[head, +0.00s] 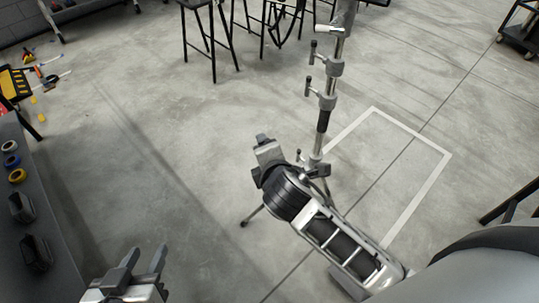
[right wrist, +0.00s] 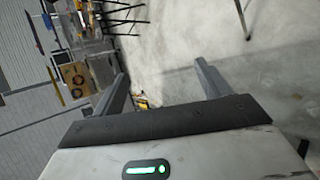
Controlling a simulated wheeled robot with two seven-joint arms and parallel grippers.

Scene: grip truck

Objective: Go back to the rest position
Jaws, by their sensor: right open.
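My left gripper (head: 146,259) shows at the bottom left of the head view, its two fingers apart with nothing between them. My right arm comes in from the right in the head view; its gripper end (head: 268,151) is near the picture's middle, and its fingers are hard to make out there. In the right wrist view my right gripper (right wrist: 162,80) has its two fingers wide apart with nothing held between them. A metal stand (head: 325,105) with clamp knobs stands upright behind my right arm, which hides part of its base.
A dark surface (head: 48,215) at the left holds tape rolls (head: 12,161) and dark items. Black stools (head: 210,40) stand at the back and a cart (head: 522,35) at the top right. A white taped outline (head: 425,187) marks the floor.

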